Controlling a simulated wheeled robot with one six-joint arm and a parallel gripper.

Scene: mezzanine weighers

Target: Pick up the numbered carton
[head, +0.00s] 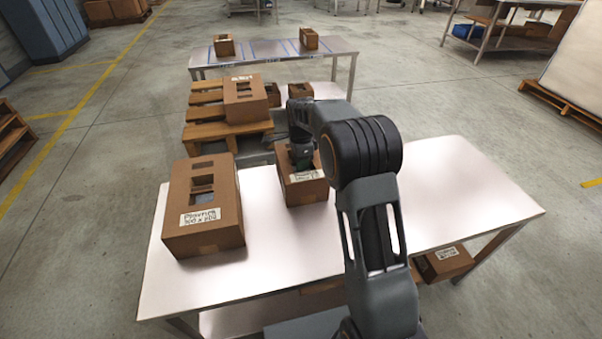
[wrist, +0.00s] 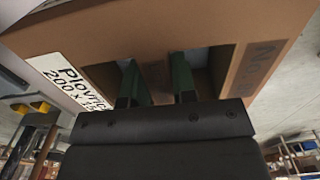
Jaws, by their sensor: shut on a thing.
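A brown carton (head: 303,194) with a white label is at the far edge of the near steel table, in the middle of the head view. In the wrist view, this carton (wrist: 185,28) fills the upper part, and its partly cropped label reads "Plovni…" and "200 x 15…". My gripper (head: 301,163) comes down on its top. Its two green fingers (wrist: 157,85) reach into two openings and are shut on the strip of cardboard between them. My arm hides part of the carton's right side. I cannot tell whether its base touches the table.
A larger labelled carton (head: 203,215) stands to the left on the same steel table (head: 455,190). The table's right side is clear. Behind, a carton (head: 245,100) sits on stacked pallets (head: 205,112). A farther table (head: 270,57) holds two small cartons. Another carton (head: 445,262) is below at right.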

